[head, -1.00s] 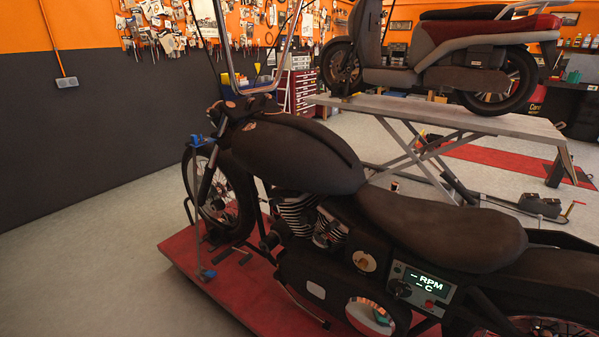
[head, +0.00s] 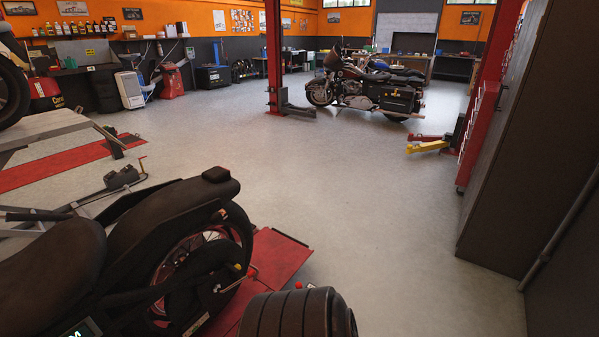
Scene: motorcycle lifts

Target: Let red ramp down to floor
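The red lift platform (head: 228,312) is at the bottom centre of the head view, partly hidden under the black motorcycle (head: 160,245). At its rear end a red ramp plate (head: 278,258) sticks out past the rear wheel toward the right. I cannot tell its exact tilt or whether its outer edge touches the floor. Neither of my grippers is in view.
A dark ribbed round thing (head: 298,316) at the bottom edge hides part of the red platform. A tall dark cabinet (head: 535,150) stands at the right. The grey floor (head: 370,210) between ramp and cabinet is clear. A red post (head: 273,60) and a parked motorcycle (head: 365,85) stand farther back.

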